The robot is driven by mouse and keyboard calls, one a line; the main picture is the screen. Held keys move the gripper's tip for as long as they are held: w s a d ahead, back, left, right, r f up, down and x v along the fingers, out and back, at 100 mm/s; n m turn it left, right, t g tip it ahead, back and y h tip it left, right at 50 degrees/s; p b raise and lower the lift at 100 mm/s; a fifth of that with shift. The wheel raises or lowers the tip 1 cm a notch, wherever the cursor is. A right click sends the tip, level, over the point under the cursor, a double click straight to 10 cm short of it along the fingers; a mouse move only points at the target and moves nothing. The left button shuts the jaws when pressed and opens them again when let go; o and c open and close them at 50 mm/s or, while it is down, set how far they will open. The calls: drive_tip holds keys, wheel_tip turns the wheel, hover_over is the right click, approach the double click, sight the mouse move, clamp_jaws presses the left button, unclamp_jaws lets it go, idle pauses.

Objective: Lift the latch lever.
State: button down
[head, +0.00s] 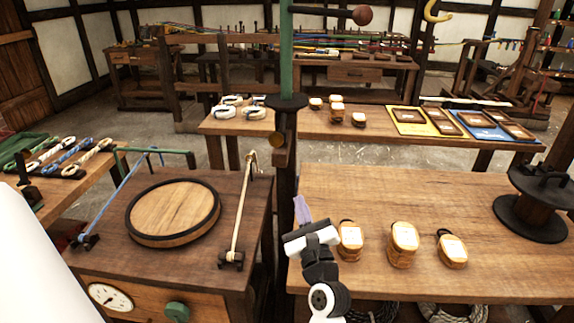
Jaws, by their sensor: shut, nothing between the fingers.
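No part is marked as the latch lever, and I cannot tell for certain which one it is. A dark horizontal arm with a red-brown ball (362,14) reaches right from a tall green post (286,60). On the wooden cabinet, a pale rod (241,205) with a hinge-like foot stands tilted right of the round lid (173,212). A blue rod (118,197) slopes on the lid's left. My gripper (301,209) is shut and empty, its purple fingers pointing up at the right bench's left edge, below the post and apart from the rods and the ball arm.
Several wound spools (403,240) stand on the right bench (360,192), just right of my gripper. A large dark reel (535,205) is at far right. The cabinet front has a dial (110,296) and green knob (176,311). A gap separates cabinet and bench.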

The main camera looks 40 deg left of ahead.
sight(279, 138)
drive_tip(key=s+r+p+x, duration=0.1)
drive_tip(key=p+x, duration=0.4)
drive_tip(key=x, duration=0.7)
drive_tip(key=shift+a+r, duration=0.4)
drive_tip(key=shift+r, duration=0.35)
